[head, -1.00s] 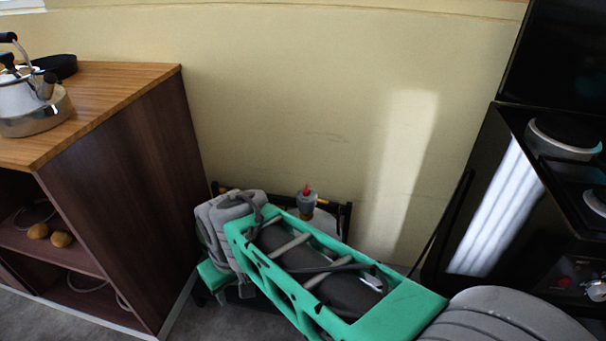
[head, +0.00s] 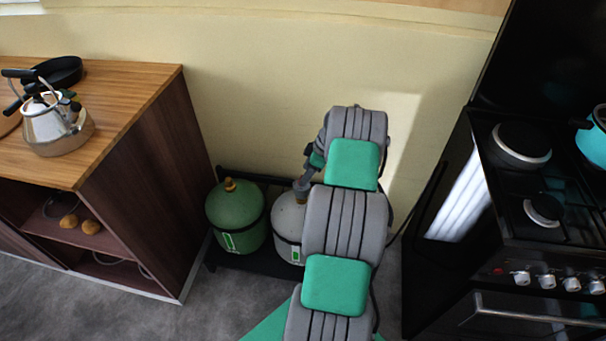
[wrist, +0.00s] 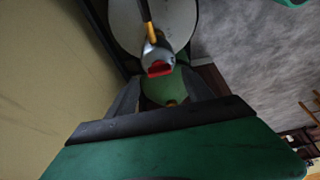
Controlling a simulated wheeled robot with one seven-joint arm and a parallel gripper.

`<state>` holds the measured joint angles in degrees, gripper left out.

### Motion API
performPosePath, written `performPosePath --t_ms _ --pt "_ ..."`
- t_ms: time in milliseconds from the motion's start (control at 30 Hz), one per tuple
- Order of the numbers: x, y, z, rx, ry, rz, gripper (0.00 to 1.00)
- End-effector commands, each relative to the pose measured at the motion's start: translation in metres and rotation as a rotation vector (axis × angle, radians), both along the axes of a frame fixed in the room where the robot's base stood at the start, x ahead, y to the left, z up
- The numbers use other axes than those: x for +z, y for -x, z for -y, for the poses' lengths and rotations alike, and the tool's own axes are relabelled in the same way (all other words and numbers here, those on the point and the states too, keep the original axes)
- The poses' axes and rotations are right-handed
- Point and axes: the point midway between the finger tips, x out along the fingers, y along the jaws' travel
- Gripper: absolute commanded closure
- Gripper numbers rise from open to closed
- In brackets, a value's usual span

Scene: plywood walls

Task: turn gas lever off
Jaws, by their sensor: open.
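The gas lever is a red tab (wrist: 159,69) on a grey regulator (wrist: 156,53), seen in the wrist view. The regulator sits on the brass valve of a white gas cylinder (wrist: 182,20), which also shows in the head view (head: 287,218), partly behind my arm. My gripper (wrist: 163,80) is open and empty; its two fingers lie either side of the red lever in the wrist picture. I cannot tell whether they touch it. In the head view my arm hides most of my gripper, and the red lever does not show.
A green gas cylinder (head: 235,216) stands left of the white one on a dark rack (head: 262,262). A wooden cabinet (head: 150,160) with a kettle (head: 57,128) is at left. A black stove (head: 520,225) is at right. The yellow wall (head: 260,90) is close behind.

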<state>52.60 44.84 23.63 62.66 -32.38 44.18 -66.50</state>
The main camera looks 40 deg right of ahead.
Motion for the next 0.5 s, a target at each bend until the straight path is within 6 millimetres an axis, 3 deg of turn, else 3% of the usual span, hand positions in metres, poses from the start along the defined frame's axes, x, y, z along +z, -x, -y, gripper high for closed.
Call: performPosePath --t_ms 200,500 --pt "-0.026 -0.009 -0.007 0.0 0.001 -0.001 0.4" --pt "-0.028 -0.01 -0.007 -0.001 0.001 0.0 0.43"
